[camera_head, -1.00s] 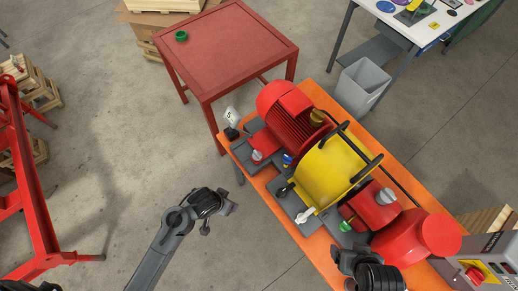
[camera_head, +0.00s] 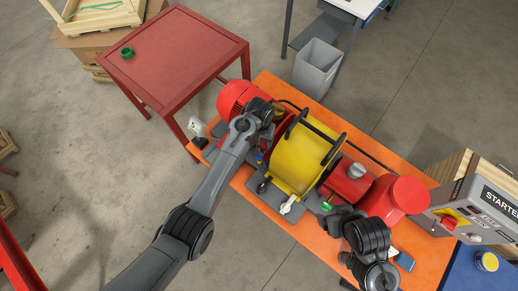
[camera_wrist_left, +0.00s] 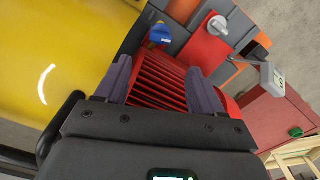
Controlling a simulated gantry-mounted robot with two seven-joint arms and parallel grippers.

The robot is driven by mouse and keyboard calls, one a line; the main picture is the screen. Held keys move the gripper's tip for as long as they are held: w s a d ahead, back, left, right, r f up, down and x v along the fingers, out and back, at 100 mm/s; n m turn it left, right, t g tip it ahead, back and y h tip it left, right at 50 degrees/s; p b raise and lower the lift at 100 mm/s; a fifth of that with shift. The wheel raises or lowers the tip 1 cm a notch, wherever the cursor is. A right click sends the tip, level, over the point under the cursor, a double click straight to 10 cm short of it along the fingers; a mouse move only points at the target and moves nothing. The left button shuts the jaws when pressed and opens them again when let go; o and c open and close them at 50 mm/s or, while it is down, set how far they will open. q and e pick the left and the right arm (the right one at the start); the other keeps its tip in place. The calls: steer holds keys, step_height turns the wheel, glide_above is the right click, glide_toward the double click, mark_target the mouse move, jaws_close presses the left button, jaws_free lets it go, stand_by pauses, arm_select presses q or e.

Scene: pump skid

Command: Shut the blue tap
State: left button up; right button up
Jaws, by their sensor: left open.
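The blue tap (camera_wrist_left: 160,35) shows at the top of the left wrist view, beside the yellow guard (camera_wrist_left: 60,60). In the head view the tap (camera_head: 260,158) is a small blue spot by the guard's left edge, partly hidden by my left arm. My left gripper (camera_wrist_left: 160,86) is open and empty, its fingers over the red finned motor (camera_wrist_left: 158,82) and apart from the tap. In the head view this gripper (camera_head: 270,116) is above the motor. My right gripper (camera_head: 334,214) is near a green tap (camera_head: 326,207); its jaws are not clear.
A grey-handled tap (camera_wrist_left: 218,25) stands near the blue one. A white-handled tap (camera_head: 287,204) is at the guard's front. The red pump (camera_head: 398,196) and starter box (camera_head: 478,210) stand to the right. A red table (camera_head: 175,60) and grey bin (camera_head: 316,68) are behind.

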arm_select(q)
step_height(320, 180, down, 11)
steer(key=b, duration=1)
steer(key=shift+r, duration=0.15)
